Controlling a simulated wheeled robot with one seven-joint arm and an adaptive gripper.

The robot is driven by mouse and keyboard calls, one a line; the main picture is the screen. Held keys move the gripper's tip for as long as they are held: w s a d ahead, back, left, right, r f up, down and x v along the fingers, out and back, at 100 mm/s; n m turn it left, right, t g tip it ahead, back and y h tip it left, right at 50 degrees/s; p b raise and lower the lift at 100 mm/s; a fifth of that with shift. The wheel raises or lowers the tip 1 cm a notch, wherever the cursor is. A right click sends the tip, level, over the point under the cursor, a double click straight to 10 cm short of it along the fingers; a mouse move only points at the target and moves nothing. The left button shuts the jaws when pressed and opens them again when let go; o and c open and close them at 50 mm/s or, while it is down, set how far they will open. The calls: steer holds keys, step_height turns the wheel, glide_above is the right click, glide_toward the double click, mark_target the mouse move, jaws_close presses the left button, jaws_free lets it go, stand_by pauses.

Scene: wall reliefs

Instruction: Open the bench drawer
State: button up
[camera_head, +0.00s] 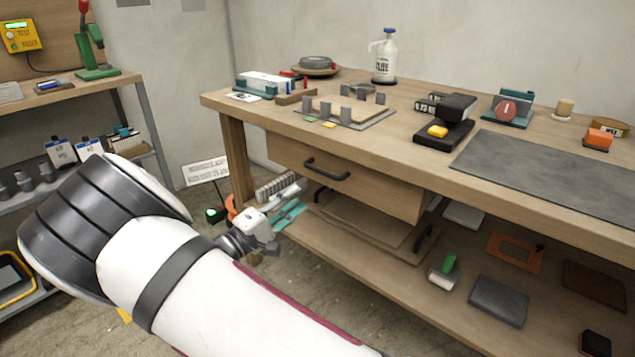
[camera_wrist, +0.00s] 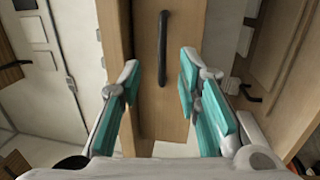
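The bench drawer (camera_head: 382,192) is a wooden box under the bench top, with a dark bar handle (camera_head: 326,169) on its front. The drawer's far end stands out a little from under the top; I cannot tell how far it is open. In the wrist view the drawer front (camera_wrist: 180,110) is turned upright, with the handle (camera_wrist: 163,48) ahead of my gripper. My gripper (camera_head: 291,212) is below and left of the handle in the head view. In the wrist view its teal fingers (camera_wrist: 158,82) are spread apart, with nothing between them, and do not touch the handle.
The workbench (camera_head: 410,150) carries a glue bottle (camera_head: 384,58), a grey mat (camera_head: 560,172) and several tools. Its lower shelf (camera_head: 385,278) holds boards and small items. A shelving unit (camera_head: 150,120) stands at left. Floor between them is partly clear.

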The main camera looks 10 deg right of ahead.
mark_target(321, 170)
steer(key=shift+n+t, duration=0.3)
steer(key=shift+t, duration=0.2)
steer(key=b+x, duration=0.1)
steer(key=x, duration=0.3)
steer(key=w+b+x, duration=0.1)
steer(key=x, duration=0.3)
steer(key=f+b+x, duration=0.1)
steer(key=x, duration=0.3)
steer(key=shift+w+a, duration=0.15)
steer(key=shift+w, duration=0.35)
jaws_close()
